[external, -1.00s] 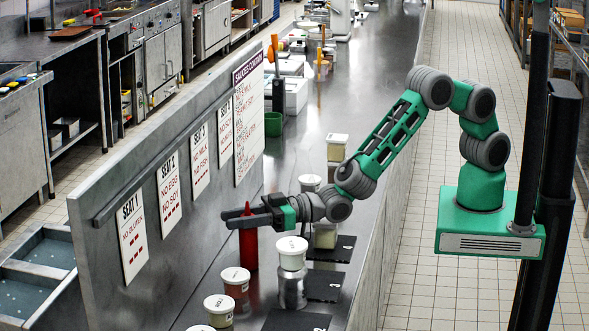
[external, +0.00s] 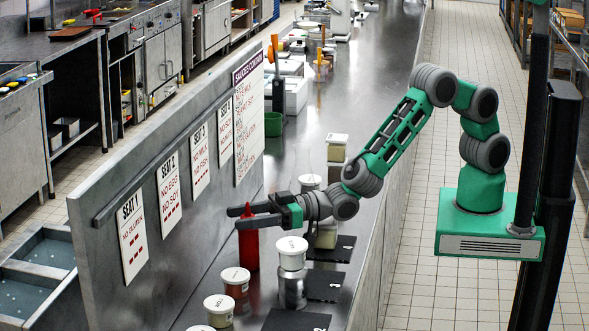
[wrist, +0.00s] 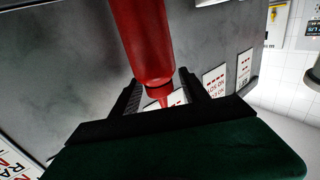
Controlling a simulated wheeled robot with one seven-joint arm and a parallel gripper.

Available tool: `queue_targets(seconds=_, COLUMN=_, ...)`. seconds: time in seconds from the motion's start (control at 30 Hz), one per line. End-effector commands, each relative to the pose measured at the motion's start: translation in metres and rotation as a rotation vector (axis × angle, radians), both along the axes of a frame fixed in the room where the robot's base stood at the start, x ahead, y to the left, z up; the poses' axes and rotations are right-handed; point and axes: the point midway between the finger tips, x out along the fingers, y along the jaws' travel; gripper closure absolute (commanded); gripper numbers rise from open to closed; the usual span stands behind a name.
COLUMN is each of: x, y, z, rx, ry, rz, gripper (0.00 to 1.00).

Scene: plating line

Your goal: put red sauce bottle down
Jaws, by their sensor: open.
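The red sauce bottle (external: 248,246) stands upright on the steel counter, close to the partition with the seat signs. My gripper (external: 236,217) is at the height of the bottle's top, with its fingers level and spread around the nozzle. In the wrist view the bottle (wrist: 149,45) shows with its nozzle between the two fingers of my gripper (wrist: 160,92). The fingers are open, with a gap visible on each side of the nozzle.
Lidded tubs (external: 235,281) stand in front of the bottle. A metal canister with a white lid (external: 292,254) stands to its right. Black numbered mats (external: 327,286) lie along the right side. The partition (external: 180,240) rises close on the left.

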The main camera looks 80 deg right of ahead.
Motion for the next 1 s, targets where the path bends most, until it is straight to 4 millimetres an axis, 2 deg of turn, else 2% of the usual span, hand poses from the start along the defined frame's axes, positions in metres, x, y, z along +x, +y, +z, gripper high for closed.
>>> queue_targets(seconds=0.2, x=-0.036, y=-0.023, z=-0.002, rx=0.0, ry=-0.002, rz=0.001, gripper=0.47)
queue_targets(seconds=0.33, x=-0.047, y=-0.03, z=-0.001, rx=0.001, ry=0.0, rz=0.001, gripper=0.47)
queue_targets(seconds=0.77, x=-0.051, y=-0.03, z=-0.002, rx=-0.014, ry=0.004, rz=0.002, gripper=0.47)
queue_targets(seconds=0.87, x=-0.065, y=-0.027, z=-0.014, rx=-0.11, ry=0.038, rz=0.013, gripper=0.47)
queue_targets(seconds=0.93, x=-0.081, y=-0.026, z=-0.027, rx=-0.227, ry=0.076, rz=0.029, gripper=0.47)
queue_targets(seconds=1.0, x=-0.052, y=-0.037, z=0.015, rx=-0.171, ry=0.103, rz=-0.034, gripper=0.47)
